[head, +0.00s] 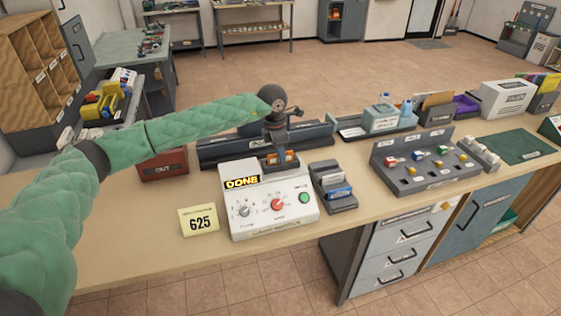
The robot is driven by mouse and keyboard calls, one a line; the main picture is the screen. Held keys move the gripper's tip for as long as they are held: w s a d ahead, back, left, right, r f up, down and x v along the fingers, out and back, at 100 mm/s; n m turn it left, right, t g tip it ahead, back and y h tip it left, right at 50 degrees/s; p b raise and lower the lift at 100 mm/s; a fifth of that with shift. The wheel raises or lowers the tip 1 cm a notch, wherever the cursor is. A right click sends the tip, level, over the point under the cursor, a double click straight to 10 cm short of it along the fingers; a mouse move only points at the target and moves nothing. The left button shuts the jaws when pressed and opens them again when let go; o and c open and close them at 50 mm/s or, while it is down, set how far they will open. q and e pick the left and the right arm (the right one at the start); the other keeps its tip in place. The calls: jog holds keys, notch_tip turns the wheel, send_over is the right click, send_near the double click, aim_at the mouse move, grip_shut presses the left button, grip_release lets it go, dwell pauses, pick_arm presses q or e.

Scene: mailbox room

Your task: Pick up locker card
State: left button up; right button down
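A small card with orange on it (290,156), which may be the locker card, stands in the dark slot at the back top of the white machine (270,222). The machine's display reads "DONE". My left gripper (279,152) points down right over this slot, at the card. Its fingers are small and dark against the slot, so I cannot tell whether they are open or touch the card. A grey holder (345,203) just right of the machine has white and blue cards in it. My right gripper is not in view.
A long dark tray lies behind the machine. A grey sloped rack (425,178) stands further right. The counter's front left is clear.

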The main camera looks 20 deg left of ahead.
pick_arm(q)
jog(key=shift+f, duration=0.1)
dwell(0.4)
jog(key=shift+c, duration=0.2)
grip_shut()
